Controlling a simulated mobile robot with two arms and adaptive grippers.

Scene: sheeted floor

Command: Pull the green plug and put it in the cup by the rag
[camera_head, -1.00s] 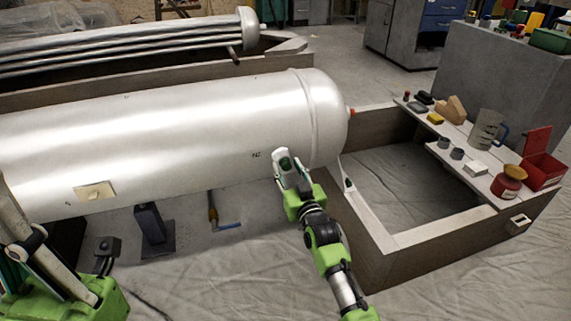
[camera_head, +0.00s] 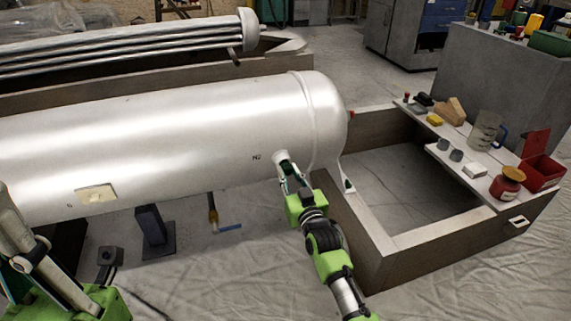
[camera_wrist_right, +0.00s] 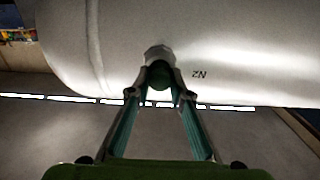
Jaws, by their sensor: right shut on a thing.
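I cannot tell whether the plug is fully clear of the nozzle. Two small grey cups (camera_head: 456,155) and a larger grey mug (camera_head: 486,130) with a blue handle stand on the right-hand plank. I cannot make out which thing is the rag. Part of my left gripper (camera_head: 20,235) shows at the left edge; its opening is unclear.
A low wooden frame (camera_head: 400,262) surrounds an open floor area right of the tank. The plank also holds a red jar (camera_head: 507,185), a red open box (camera_head: 541,170), a white block (camera_head: 474,171) and a wooden block (camera_head: 451,110). A dark support (camera_head: 153,230) stands below the tank.

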